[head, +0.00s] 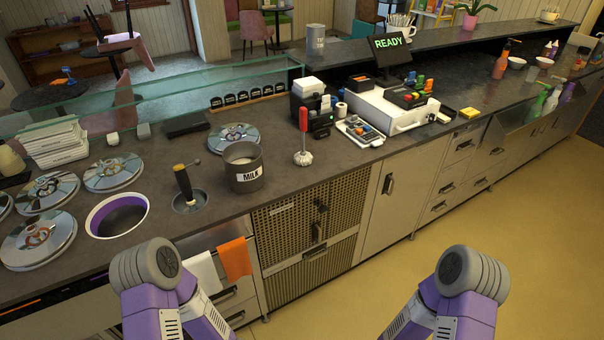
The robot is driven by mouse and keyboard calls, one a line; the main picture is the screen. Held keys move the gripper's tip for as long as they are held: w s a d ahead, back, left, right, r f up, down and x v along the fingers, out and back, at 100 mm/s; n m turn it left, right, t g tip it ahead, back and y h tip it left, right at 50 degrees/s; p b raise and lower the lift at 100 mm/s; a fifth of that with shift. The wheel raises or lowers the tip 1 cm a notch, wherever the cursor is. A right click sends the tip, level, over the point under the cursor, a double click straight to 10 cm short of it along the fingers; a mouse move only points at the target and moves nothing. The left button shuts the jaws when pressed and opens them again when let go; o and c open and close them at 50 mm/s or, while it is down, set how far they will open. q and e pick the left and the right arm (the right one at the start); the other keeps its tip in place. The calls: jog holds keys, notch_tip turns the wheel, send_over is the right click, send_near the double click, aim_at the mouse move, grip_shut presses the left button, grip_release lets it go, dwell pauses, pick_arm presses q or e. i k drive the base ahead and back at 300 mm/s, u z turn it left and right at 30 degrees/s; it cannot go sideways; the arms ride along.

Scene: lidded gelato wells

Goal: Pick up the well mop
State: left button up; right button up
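A small mop with a red handle and a whitish, stringy head, which looks like the well mop (303,130), stands upright on the counter (350,160). It is between the grey MILK pot (244,175) and the black-and-white machine (309,100). Its head rests on the counter top and nothing hides it. Only purple and grey parts of my two arms show at the bottom of the head view, in front of the counter. Neither gripper is in view, so their distance from the mop cannot be seen.
An open purple-rimmed well (137,202) and several round metal lids (112,172) lie at left. A black-handled tool (183,180) stands in a small round well. A card tray (360,131) and cash register (400,105) are right of the mop. Cloths (235,259) hang in front.

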aim_at(303, 157)
jog(key=z, duration=0.95)
jog(key=i, duration=1.3)
jog(key=u, duration=0.3)
